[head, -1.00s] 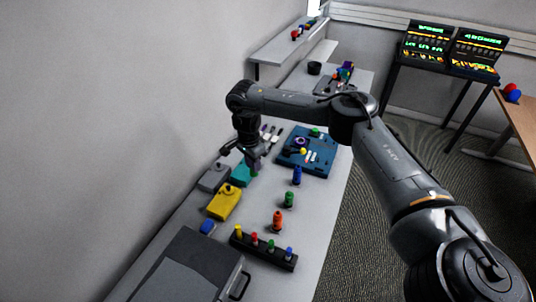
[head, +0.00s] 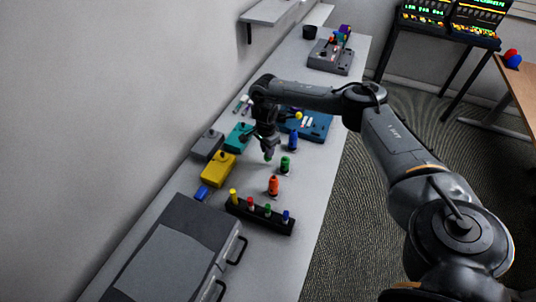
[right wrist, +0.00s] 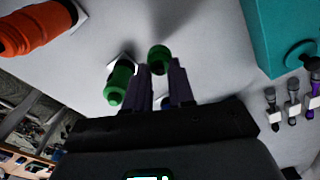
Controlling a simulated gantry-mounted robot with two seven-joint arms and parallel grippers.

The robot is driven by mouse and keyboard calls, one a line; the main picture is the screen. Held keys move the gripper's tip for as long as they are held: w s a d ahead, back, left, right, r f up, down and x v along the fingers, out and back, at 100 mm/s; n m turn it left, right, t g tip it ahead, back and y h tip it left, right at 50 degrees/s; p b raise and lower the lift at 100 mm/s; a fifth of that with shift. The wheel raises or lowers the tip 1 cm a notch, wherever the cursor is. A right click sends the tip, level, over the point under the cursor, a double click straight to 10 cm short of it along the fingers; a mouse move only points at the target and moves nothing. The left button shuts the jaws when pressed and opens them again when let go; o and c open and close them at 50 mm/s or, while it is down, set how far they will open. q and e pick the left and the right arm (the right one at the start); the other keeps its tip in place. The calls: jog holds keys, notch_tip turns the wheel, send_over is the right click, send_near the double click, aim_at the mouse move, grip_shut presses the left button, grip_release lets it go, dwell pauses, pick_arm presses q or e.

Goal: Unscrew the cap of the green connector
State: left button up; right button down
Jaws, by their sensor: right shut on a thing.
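My right gripper (head: 267,150) is shut on a small round green piece (right wrist: 158,60), which sits between its purple fingertips (right wrist: 159,88). In the head view the held piece (head: 268,157) is just above the white table. I cannot tell for sure whether it is a cap. The green connector (head: 285,165) stands on the table just right of the gripper. In the right wrist view the connector (right wrist: 119,82) is just left of the fingers, apart from the held piece. My left gripper is not in view.
An orange connector (head: 273,186) and a blue one (head: 293,141) stand nearby. A teal box (head: 239,136), a yellow box (head: 218,168) and a grey box (head: 208,145) lie to the left. A black rack (head: 258,217) with coloured plugs is in front.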

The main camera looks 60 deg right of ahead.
jog(key=shift+f, duration=1.85)
jog(key=c, duration=1)
grip_release()
jog(key=shift+f, duration=0.1)
jog(key=shift+o, duration=0.2)
